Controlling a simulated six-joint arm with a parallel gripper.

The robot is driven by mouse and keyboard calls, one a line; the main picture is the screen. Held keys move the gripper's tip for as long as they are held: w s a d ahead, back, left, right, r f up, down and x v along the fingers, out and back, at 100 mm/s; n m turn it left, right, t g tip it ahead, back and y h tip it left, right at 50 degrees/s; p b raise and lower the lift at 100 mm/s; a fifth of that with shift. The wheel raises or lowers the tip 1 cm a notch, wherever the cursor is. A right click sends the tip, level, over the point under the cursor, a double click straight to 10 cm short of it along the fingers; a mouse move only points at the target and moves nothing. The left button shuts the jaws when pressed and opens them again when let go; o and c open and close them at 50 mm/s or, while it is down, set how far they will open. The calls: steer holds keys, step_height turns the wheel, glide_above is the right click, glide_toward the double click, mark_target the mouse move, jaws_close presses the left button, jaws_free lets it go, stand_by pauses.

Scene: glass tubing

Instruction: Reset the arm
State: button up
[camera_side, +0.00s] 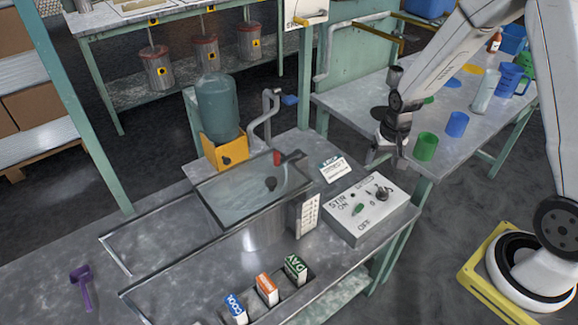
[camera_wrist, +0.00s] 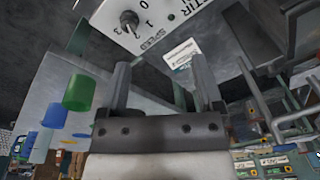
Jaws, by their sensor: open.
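My gripper (camera_side: 378,160) is in the upper right of the side view, above the gap between the metal bench and the table behind it. Its fingers point down and hang beside the stir control box (camera_side: 368,208), apart from it. In the wrist view my gripper (camera_wrist: 162,80) shows two fingers spread wide with nothing between them. The control box (camera_wrist: 140,18) with its speed knob is at the top of that view. A white label card (camera_side: 334,168) lies on the bench left of the gripper; it also shows in the wrist view (camera_wrist: 181,54).
A water-filled sink (camera_side: 245,190) with a tap is in the bench. A blue-green jug (camera_side: 217,108) stands behind it. A green cup (camera_side: 426,147) and a blue cup (camera_side: 457,124) stand right of my gripper. Small boxes (camera_side: 267,288) and a purple tool (camera_side: 82,285) are in front.

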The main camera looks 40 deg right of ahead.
steer(key=s+a+r+n+t, duration=0.1)
steer(key=s+a+r+n, duration=0.5)
steer(key=s+a+r, duration=0.2)
steer(key=shift+s+a+r+n, duration=0.35)
steer(key=shift+s+a, duration=0.3)
steer(key=shift+a, duration=0.4)
steer(key=shift+c, duration=0.2)
